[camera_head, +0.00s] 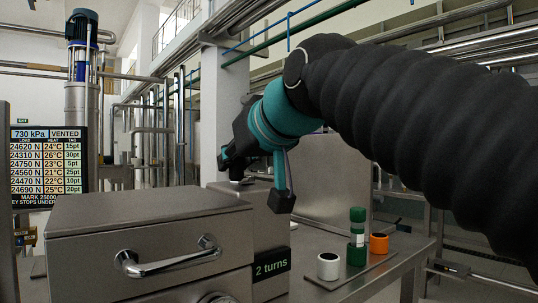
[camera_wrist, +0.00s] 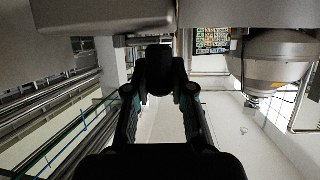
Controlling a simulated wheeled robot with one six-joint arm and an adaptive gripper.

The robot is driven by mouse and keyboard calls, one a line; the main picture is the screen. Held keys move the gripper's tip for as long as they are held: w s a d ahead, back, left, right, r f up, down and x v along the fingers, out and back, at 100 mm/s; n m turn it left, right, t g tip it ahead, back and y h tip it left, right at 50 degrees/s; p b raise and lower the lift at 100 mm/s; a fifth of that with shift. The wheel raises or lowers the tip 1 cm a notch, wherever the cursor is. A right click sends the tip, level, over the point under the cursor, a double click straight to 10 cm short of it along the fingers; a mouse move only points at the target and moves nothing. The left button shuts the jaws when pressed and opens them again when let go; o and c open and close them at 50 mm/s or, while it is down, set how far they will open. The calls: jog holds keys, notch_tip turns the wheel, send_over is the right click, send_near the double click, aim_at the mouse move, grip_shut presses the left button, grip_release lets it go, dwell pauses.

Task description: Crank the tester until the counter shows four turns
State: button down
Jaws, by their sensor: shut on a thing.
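The tester is a brushed-steel box (camera_head: 150,225) at the lower left of the head view. Its counter (camera_head: 271,263), a dark plate with green letters, reads "2 turns". My gripper (camera_head: 258,178) is above the box's back right part, at the end of my arm reaching in from the right. In the wrist view its two fingers close on a dark, rounded knob (camera_wrist: 159,78), which appears to be the crank's grip. The crank's arm and pivot are mostly hidden behind the box and fingers.
A steel bar handle (camera_head: 170,262) is on the box's front. To the right, a tray on the steel table holds a white cup (camera_head: 328,267), a green bottle (camera_head: 356,240) and an orange cup (camera_head: 379,243). A readings display (camera_head: 48,167) stands at the left.

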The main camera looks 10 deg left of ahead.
jog(key=shift+w+a+m+t+h, duration=0.1)
jog(key=shift+a+m+t+h, duration=0.2)
jog(key=shift+m+t+h, duration=0.25)
jog(key=shift+a+m+t+h, duration=0.3)
jog(key=shift+m+h, duration=0.4)
jog(key=shift+m, duration=0.1)
jog(key=shift+w+a+m+t+h, duration=0.1)
jog(key=shift+a+m+t+h, duration=0.2)
jog(key=shift+m+t+h, duration=0.25)
jog(key=shift+m+h, duration=0.3)
jog(key=c, duration=1)
grip_release()
jog(key=shift+a, duration=0.1)
jog(key=shift+s, duration=0.1)
jog(key=v, duration=1.2)
